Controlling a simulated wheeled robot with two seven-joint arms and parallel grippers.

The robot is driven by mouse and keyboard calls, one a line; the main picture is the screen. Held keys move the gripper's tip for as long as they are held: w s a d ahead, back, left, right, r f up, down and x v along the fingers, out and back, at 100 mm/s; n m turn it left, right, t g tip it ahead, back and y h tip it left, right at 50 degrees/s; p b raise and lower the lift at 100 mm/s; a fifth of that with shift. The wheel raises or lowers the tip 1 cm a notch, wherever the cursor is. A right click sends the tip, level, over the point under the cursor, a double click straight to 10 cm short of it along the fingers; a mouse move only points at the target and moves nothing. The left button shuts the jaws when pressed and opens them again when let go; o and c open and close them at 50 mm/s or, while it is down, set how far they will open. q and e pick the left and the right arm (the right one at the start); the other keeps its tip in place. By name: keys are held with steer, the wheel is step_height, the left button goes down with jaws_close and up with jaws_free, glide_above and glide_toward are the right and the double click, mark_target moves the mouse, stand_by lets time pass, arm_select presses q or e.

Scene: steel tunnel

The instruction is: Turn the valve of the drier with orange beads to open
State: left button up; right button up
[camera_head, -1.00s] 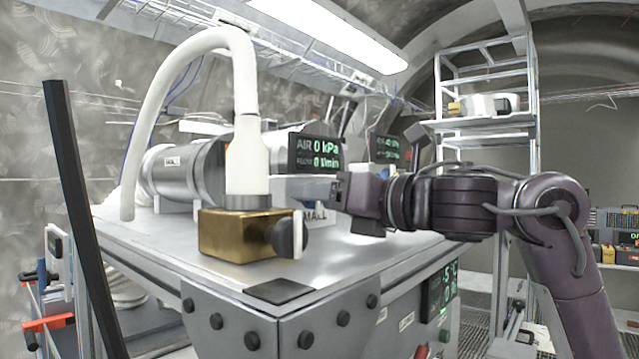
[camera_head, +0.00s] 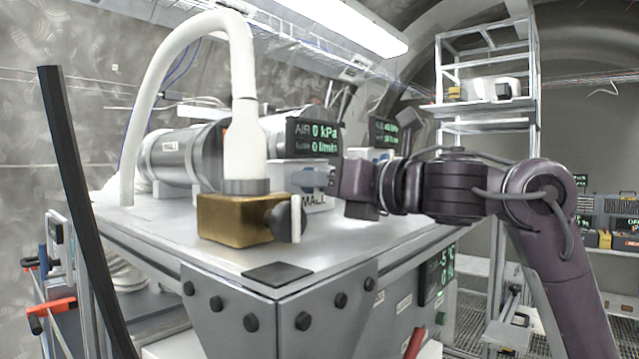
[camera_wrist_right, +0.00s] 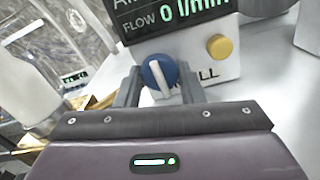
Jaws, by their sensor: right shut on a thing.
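A blue round knob (camera_wrist_right: 158,72) with a white pointer bar sits on the front of a white box with a display (camera_wrist_right: 165,25) in the right wrist view. The pointer stands nearly upright, slightly tilted. My right gripper (camera_wrist_right: 160,88) is shut on this knob, one finger on each side. In the head view my right gripper (camera_head: 320,181) reaches left to the box labelled SMALL (camera_head: 314,200); the gripper largely hides the knob there. I cannot make out orange beads in either view. My left gripper is not in view.
A brass block (camera_head: 235,222) with a black knob and a white hose (camera_head: 243,90) stands on the steel bench (camera_head: 350,243), left of the gripper. A yellow knob (camera_wrist_right: 218,47) is right of the blue one. A black bar (camera_head: 75,200) rises at left; a metal rack (camera_head: 487,124) stands behind.

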steer(key=n+b, duration=0.1)
steer(key=n, duration=0.2)
steer(key=shift+d, duration=0.1)
steer(key=shift+n, duration=1.9)
steer(key=o, duration=1)
steer(key=shift+d+b, duration=0.1)
steer(key=shift+b, duration=0.25)
steer(key=b+v, duration=0.4)
steer(key=v, duration=0.3)
steer(key=shift+s+d, duration=0.25)
steer(key=shift+s, duration=0.05)
steer(key=shift+a, duration=0.1)
